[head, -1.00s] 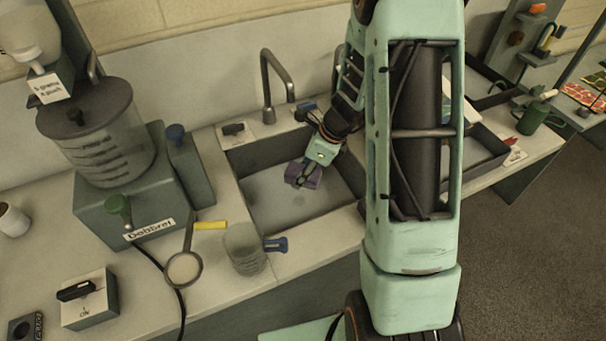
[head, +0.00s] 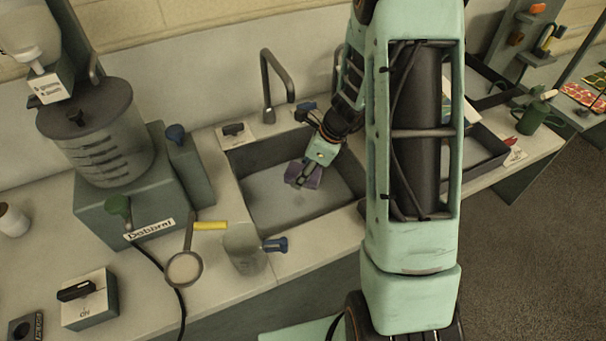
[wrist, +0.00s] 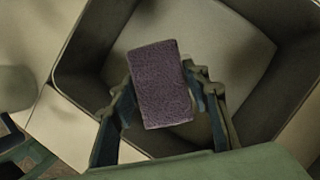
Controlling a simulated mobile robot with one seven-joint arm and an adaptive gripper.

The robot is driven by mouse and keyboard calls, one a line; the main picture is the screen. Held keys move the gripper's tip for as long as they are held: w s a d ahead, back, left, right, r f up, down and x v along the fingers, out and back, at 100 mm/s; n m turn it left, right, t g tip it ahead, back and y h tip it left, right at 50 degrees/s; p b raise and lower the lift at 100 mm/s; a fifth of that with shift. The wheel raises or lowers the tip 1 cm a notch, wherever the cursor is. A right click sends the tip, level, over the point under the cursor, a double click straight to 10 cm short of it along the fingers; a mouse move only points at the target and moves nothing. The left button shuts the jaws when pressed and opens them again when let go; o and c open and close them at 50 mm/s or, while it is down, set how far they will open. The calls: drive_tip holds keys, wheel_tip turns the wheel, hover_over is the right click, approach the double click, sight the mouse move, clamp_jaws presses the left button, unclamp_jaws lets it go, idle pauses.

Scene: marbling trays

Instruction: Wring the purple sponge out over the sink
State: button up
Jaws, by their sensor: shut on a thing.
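The purple sponge (head: 309,180) is between the fingers of my gripper (head: 303,176), over the grey sink (head: 253,213). In the wrist view the sponge (wrist: 161,84) looks like a textured purple block, with my gripper's two fingers (wrist: 162,92) against its left and right sides. It is held above the pale sink floor (wrist: 215,50), inside the dark sink walls. No water drops can be made out.
A tap (head: 275,75) rises behind the sink. A clear jug with a blue handle (head: 246,250) and a strainer with a yellow handle (head: 184,268) are at its left front. A large lidded tank (head: 100,140) stands further left. Dark trays (head: 485,150) lie to the right.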

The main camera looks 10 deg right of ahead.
drive_tip(key=shift+r+p, duration=1.7)
drive_tip(key=shift+r, duration=0.75)
